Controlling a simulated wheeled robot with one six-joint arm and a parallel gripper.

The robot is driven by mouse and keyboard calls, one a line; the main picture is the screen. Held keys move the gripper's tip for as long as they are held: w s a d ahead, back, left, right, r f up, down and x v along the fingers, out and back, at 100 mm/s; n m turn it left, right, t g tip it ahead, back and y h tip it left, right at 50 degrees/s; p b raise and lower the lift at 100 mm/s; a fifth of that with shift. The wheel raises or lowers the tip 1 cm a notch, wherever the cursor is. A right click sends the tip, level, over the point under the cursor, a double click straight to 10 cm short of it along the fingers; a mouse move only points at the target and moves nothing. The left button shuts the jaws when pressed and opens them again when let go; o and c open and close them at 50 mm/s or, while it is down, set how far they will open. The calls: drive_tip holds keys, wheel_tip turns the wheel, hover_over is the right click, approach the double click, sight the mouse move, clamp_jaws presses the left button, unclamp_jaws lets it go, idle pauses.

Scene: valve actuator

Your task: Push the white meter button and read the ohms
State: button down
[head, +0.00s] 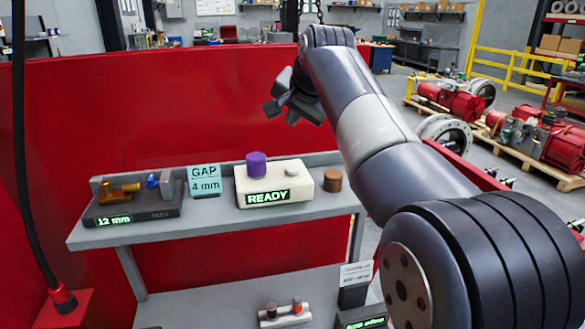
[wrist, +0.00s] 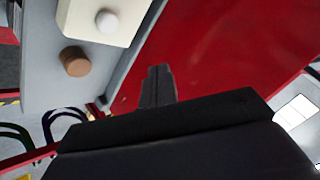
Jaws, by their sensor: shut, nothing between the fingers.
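The cream meter box (head: 274,186) stands on the grey shelf, and its green display reads READY. A small round white button (head: 291,170) is on its top at the right, and a purple cylinder (head: 256,164) stands on its top left. In the wrist view the white button (wrist: 107,21) shows on the box corner at the upper left. My gripper (head: 281,103) is behind and above the shelf, in front of the red panel, apart from the button. Its fingers (wrist: 158,74) are shut together and empty in the wrist view.
A brown cylinder (head: 332,180) stands right of the box. Left are a GAP 4 mm sign (head: 205,180) and a dark gauge (head: 131,213) reading 12 mm. The grey shelf (head: 225,222) is bounded behind by the red panel (head: 140,120). A lower unit's green display (head: 363,323) is hard to read.

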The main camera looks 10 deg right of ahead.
drive_tip(key=b, duration=0.2)
hover_over(293, 170)
wheel_tip(293, 170, down, 8)
drive_tip(key=shift+s+r, duration=0.15)
drive_tip(key=shift+r, duration=0.05)
drive_tip(key=shift+f, duration=0.5)
drive_tip(key=shift+f, duration=0.1)
idle(1.5)
drive_tip(key=shift+f+b, duration=0.3)
drive_tip(key=shift+f+b, duration=0.35)
drive_tip(key=shift+f, duration=0.15)
idle(0.5)
idle(0.4)
drive_tip(key=shift+r+p, duration=0.85)
drive_tip(key=shift+r, duration=0.05)
